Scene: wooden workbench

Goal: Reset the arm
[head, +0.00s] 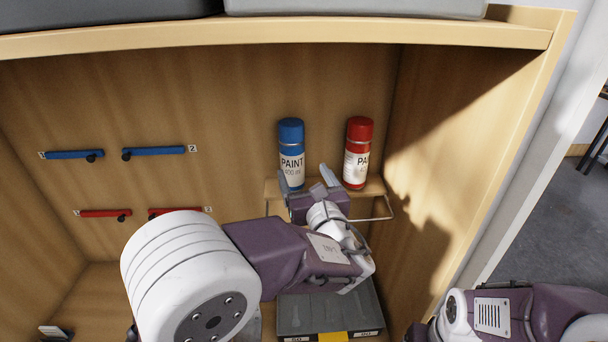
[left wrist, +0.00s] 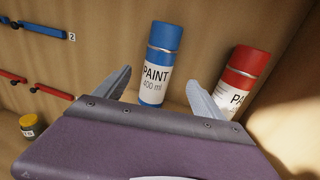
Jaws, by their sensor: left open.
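My left arm reaches in from the lower left of the head view. Its gripper (head: 306,178) is open and empty, with its two fingers apart, in front of the small wooden shelf. In the left wrist view the open fingers (left wrist: 160,92) point towards a blue paint can (left wrist: 157,88), which appears between them and beyond. The blue can (head: 291,150) stands upright on the shelf in the head view. A red paint can (head: 357,150) stands upright to its right, behind the right finger in the wrist view (left wrist: 243,75). My right arm shows at the lower right; its gripper is out of frame.
The wooden shelf (head: 374,187) has a wire rail (head: 388,208). Blue holders (head: 153,151) and red holders (head: 104,213) are on the back wall. A grey compartment box (head: 322,312) lies below my left arm. The cabinet's right wall (head: 450,150) bounds the space.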

